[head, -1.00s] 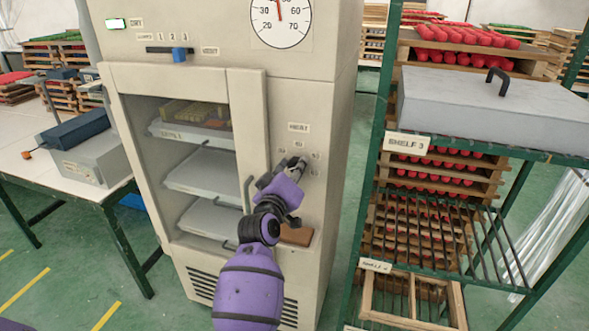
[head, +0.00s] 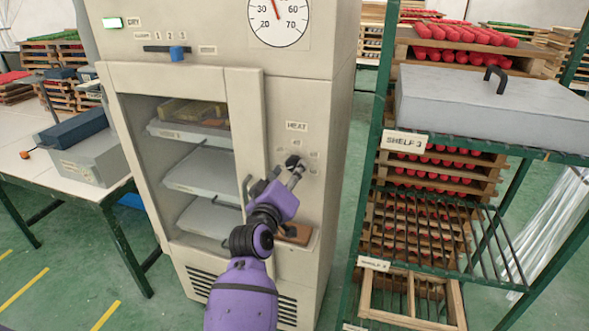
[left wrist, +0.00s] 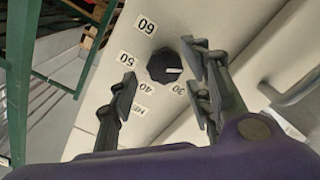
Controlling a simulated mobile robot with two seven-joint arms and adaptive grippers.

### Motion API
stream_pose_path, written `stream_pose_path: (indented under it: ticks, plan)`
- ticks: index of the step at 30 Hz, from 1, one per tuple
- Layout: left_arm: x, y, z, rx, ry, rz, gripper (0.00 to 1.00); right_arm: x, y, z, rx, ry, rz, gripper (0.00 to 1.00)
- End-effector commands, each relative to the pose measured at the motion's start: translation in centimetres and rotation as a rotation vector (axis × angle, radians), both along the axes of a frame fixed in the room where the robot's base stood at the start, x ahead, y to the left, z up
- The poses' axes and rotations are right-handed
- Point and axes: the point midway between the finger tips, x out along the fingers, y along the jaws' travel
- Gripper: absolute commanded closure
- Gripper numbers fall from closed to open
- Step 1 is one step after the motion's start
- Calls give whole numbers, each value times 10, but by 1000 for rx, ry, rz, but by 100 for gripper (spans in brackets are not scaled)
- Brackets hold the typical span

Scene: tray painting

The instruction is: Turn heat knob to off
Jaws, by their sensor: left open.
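The heat knob (left wrist: 161,66) is a black round dial with a white pointer mark, on the cream front panel of the cabinet. In the left wrist view the pointer faces right, and labels 30, 40, 50 and 60 stand around the knob. No off label can be read. My left gripper (head: 293,171) is open, just in front of the panel below the HEAT label (head: 297,126). In the left wrist view its fingers lie on either side of the knob; I cannot tell whether they touch it. In the head view the gripper largely hides the knob. My right gripper is not in view.
The cabinet's glass door (head: 139,135) with a vertical handle is shut, left of the knob; trays show inside. A green shelf rack (head: 371,170) stands to the right, bearing a grey lidded box (head: 450,105). A table (head: 95,196) is at the left.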

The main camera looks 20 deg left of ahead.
Motion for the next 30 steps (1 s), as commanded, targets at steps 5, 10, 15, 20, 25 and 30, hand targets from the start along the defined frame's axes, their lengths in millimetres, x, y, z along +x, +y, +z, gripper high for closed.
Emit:
stream_pose_path:
  ticks: [5,10,15,20,25,30]
  plan:
    - [-28,0,-1,-1,3,-1,54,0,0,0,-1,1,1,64]
    - [-39,-1,0,-2,1,-3,54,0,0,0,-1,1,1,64]
    - [-40,-1,0,-2,1,-3,54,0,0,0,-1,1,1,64]
    - [-40,-1,0,9,0,-2,54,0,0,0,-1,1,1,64]
    - [-49,-8,-27,241,28,-3,54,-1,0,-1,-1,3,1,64]
    - [-100,-8,-121,473,170,-47,54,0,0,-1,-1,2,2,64]
